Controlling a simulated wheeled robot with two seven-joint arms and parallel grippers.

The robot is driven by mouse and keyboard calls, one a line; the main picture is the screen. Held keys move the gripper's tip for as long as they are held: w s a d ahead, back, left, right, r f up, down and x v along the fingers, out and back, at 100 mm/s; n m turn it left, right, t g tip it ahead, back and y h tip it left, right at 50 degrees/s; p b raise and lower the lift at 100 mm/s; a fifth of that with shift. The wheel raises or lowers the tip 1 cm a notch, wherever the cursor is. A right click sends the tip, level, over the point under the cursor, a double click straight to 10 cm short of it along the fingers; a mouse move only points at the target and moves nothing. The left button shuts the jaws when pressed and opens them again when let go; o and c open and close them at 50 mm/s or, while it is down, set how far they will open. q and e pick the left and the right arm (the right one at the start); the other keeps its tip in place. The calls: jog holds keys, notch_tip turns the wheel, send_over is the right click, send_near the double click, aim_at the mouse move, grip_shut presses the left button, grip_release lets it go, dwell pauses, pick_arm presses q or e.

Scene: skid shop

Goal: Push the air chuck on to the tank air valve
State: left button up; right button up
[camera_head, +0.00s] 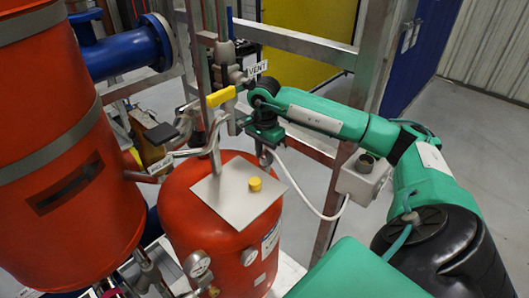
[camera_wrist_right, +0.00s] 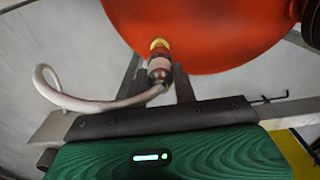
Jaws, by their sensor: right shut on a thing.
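In the right wrist view the air chuck (camera_wrist_right: 159,70) is a pale metallic cylinder with a pale hose (camera_wrist_right: 95,102) curving off to the left. My right gripper (camera_wrist_right: 160,78) is shut on it, a dark finger on each side. The chuck's front end meets the yellow tank air valve (camera_wrist_right: 159,44) on the orange tank (camera_wrist_right: 215,30); I cannot tell how far it is seated. In the head view my right gripper (camera_head: 264,145) is beside the top right of the orange tank (camera_head: 200,225), with the chuck (camera_head: 266,158) partly hidden below it. My left gripper is not in view.
A plate with a yellow knob (camera_head: 255,184) sits on the tank top. Pipes and a yellow-handled valve (camera_head: 221,96) stand close left of my gripper. The white hose (camera_head: 305,201) loops to a grey box (camera_head: 362,180) on a metal post. A larger orange vessel (camera_head: 60,150) stands left.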

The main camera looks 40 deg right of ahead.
dwell(0.5)
jog(key=shift+b, duration=0.5)
dwell(0.6)
jog(key=shift+f, duration=0.2)
jog(key=shift+f+b, duration=0.55)
jog(key=shift+b, duration=0.15)
jog(key=shift+f, duration=0.3)
jog(key=shift+f+b, duration=0.5)
jog(key=shift+b, duration=0.2)
jog(key=shift+f+b, duration=0.2)
jog(key=shift+b, duration=0.15)
